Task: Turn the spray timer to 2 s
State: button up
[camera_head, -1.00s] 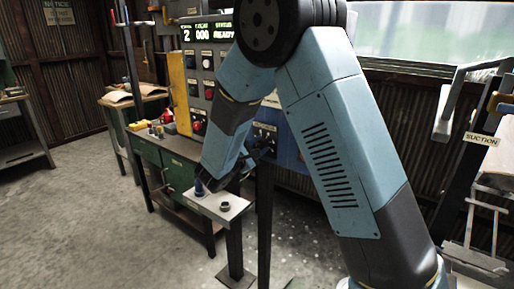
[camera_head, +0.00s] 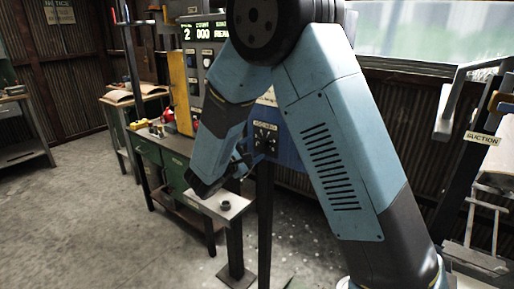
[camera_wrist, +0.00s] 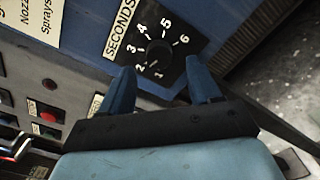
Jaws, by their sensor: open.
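The spray timer is a black dial plate (camera_wrist: 172,62) with white numbers 1 to 6 and a dark round knob (camera_wrist: 157,53) at its middle, below a SECONDS label (camera_wrist: 120,38). It sits on a blue panel; in the head view the dial (camera_head: 265,140) shows small. I cannot tell surely which number the knob points to. My gripper (camera_wrist: 160,67) is open, with its two blue fingers apart in front of the dial's lower part, one on each side. No grip on the knob shows. In the head view my gripper (camera_head: 243,157) is left of the dial, partly hidden.
A lit display (camera_head: 203,33) above reads 2 and 000. A control panel with buttons, one red (camera_wrist: 48,116), lies left of the dial. A small metal stand (camera_head: 228,207) is below my arm. A SUCTION sign (camera_head: 482,138) hangs at the right.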

jog(key=v, duration=1)
jog(key=shift+a, duration=0.1)
jog(key=s+d+r+m+g, duration=0.3)
jog(key=d+m+g, duration=0.15)
jog(key=d, duration=0.65)
jog(key=s+d+r+m+g, duration=0.35)
jog(key=d+g, duration=0.25)
jog(key=d, duration=0.5)
jog(key=s+d+r+m+t+y, duration=0.1)
jog(key=s+d+r+m+y, duration=0.1)
jog(key=s+m+y, duration=0.3)
jog(key=s+d+r+m+t+y, duration=0.1)
jog(key=s+d+r+m+y, duration=0.2)
jog(key=s, duration=0.9)
jog(key=d+m+y, duration=0.2)
jog(key=y, duration=0.1)
jog(key=shift+r+m, duration=0.35)
jog(key=shift+m, duration=0.05)
